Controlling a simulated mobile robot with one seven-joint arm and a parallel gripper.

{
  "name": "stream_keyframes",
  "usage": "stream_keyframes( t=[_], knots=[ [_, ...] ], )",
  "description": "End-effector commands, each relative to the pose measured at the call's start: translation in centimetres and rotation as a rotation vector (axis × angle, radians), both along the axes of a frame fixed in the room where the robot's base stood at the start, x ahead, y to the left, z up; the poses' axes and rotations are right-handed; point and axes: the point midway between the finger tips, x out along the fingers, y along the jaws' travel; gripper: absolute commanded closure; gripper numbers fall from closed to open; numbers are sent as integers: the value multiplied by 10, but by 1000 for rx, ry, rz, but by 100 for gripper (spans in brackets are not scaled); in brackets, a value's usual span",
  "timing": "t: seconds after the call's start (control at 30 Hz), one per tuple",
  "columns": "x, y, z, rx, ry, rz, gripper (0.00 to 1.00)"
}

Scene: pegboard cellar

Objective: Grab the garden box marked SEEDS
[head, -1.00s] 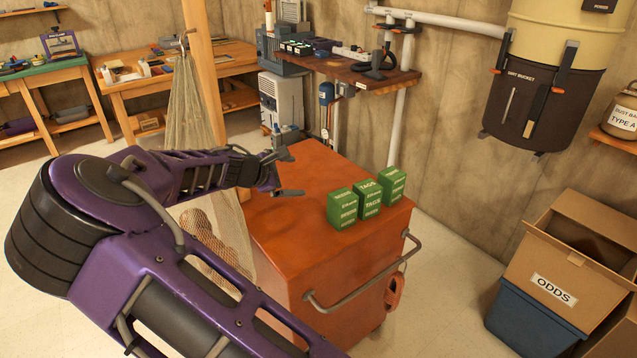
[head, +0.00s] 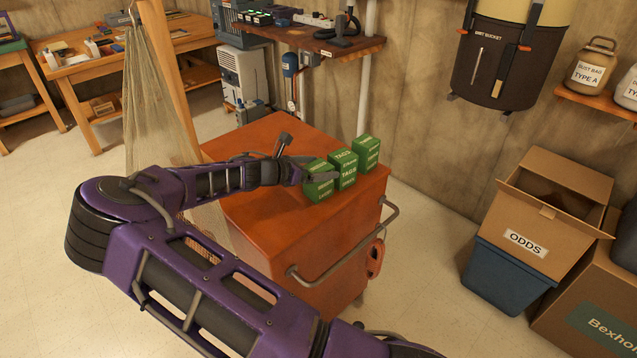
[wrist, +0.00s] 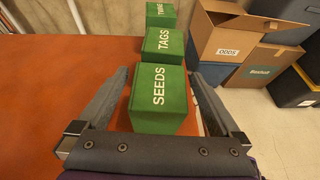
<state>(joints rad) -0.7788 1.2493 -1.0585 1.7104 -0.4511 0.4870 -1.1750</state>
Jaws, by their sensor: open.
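The green SEEDS box (wrist: 160,100) is nearest of three green boxes in a row on the orange cabinet top (wrist: 50,75). In the head view the SEEDS box (head: 318,190) is partly hidden by my gripper (head: 295,160). In the wrist view my gripper (wrist: 160,105) is open, with one finger on each side of the SEEDS box; I cannot tell whether either touches it. The TAGS box (wrist: 163,45) stands just behind it, and the third box (wrist: 160,14), its label hard to read, stands beyond that.
The cabinet has a grey handle (head: 345,250) on its front right. A hanging net (head: 160,100) and wooden post (head: 160,55) stand left of it. A cardboard ODDS box (head: 530,225) sits on a blue bin (head: 505,275) to the right. Pale floor is clear between.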

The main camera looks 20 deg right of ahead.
Motion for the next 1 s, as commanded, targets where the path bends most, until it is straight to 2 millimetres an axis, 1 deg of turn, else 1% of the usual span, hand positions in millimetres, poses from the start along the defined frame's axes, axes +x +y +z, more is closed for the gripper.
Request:
stream_keyframes(
  t=[0.17, 0.27, 0.4, 0.67, 0.87, 0.93, 1.0],
  knots=[
    [1, 0, 0, 0, -1, 2, 0],
    [1, 0, 0, 1, -1, 1, 16],
    [1, 0, 0, 1, -1, 1, 41],
    [1, 1, 0, 1, -1, 1, 88],
    [1, 1, 1, 1, -1, 1, 89],
    [1, 1, 4, 2, -3, 2, 89],
    [1, 1, 12, 3, -4, 1, 89]
  ],
)
